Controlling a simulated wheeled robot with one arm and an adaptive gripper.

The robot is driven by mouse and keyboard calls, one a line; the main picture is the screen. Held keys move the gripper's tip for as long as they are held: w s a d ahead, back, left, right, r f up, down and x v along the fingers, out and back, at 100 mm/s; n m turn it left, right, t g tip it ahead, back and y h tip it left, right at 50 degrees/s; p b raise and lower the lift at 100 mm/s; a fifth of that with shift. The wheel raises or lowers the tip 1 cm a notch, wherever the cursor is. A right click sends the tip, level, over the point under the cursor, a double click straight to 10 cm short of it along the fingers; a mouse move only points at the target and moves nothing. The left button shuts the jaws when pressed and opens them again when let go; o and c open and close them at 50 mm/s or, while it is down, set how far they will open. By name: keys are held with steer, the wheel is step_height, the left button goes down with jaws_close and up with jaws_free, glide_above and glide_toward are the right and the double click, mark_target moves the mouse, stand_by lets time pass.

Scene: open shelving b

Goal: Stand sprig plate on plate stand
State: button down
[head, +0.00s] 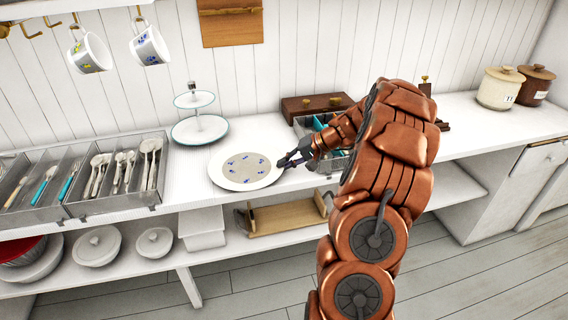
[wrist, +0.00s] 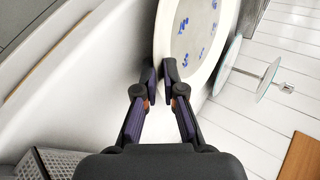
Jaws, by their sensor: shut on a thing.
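The sprig plate (head: 246,168), cream with a grey centre and small blue sprigs, is at the white counter's front edge. I cannot tell whether it touches the counter. My gripper (head: 285,162) is shut on its right rim. In the wrist view, the plate (wrist: 197,35) passes between the fingertips of my gripper (wrist: 160,76), one finger on each side of the rim. A low wooden rack (head: 285,217) with upright ends stands on the shelf below; it may be the plate stand, but I cannot tell for sure.
A two-tier stand (head: 199,128) stands just behind the plate. Cutlery trays (head: 110,205) are at left, and a wooden box (head: 316,105) is behind my arm. Lidded bowls (head: 154,242) and a white container (head: 201,228) are on the lower shelf. Mugs (head: 149,46) hang above.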

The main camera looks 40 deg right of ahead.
steer(key=shift+s+a+f, duration=0.1)
steer(key=shift+s+a, duration=0.1)
steer(key=shift+s, duration=0.4)
steer(key=c, duration=1.2)
jaws_free()
steer(key=shift+w+a, duration=0.1)
steer(key=v, duration=1.2)
